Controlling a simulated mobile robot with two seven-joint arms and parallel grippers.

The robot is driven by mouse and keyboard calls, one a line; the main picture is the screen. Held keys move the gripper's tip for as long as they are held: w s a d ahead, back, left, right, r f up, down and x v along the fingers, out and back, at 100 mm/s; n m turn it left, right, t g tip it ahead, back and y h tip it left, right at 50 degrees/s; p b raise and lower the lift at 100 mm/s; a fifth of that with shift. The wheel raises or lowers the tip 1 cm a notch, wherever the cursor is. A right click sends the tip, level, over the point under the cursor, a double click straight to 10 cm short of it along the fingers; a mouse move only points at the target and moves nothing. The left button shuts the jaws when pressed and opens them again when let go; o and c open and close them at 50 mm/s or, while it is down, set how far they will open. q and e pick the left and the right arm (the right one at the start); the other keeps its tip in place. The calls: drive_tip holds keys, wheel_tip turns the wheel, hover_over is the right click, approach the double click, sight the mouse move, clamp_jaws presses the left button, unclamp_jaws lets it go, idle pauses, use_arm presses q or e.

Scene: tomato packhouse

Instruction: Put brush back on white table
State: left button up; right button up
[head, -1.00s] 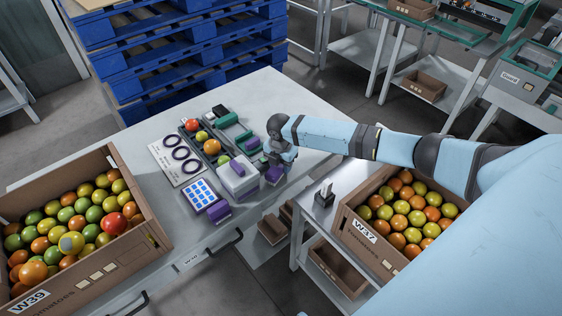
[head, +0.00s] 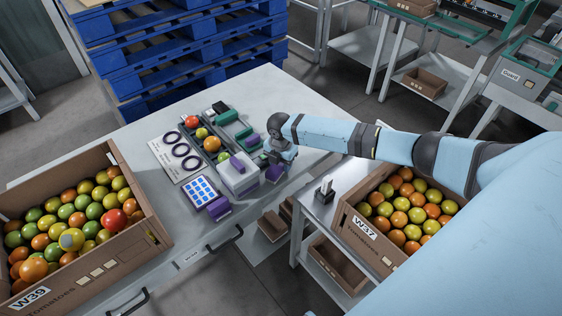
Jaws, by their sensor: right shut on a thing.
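The white table (head: 310,112) runs through the middle of the head view. My right gripper (head: 270,158) is low over its right edge, beside a grey box (head: 238,178). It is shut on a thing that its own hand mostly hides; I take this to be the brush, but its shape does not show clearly. Whether it touches the tabletop cannot be told. Purple blocks lie close to the gripper, one (head: 275,173) just in front and one (head: 253,140) behind. My left gripper is not in view.
A tray with a few tomatoes (head: 212,144), a ring sheet (head: 166,158) and a blue-dotted card (head: 199,191) crowd the table's middle. Tomato crates stand left (head: 130,170) and right (head: 352,222). The table's far right part is clear. Blue pallets (head: 180,50) stand behind.

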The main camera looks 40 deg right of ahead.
drive_tip(key=o, duration=1)
drive_tip(key=shift+w, duration=0.1)
drive_tip(key=c, duration=0.3)
drive_tip(key=shift+c, duration=0.2)
drive_tip(key=shift+r, duration=0.1)
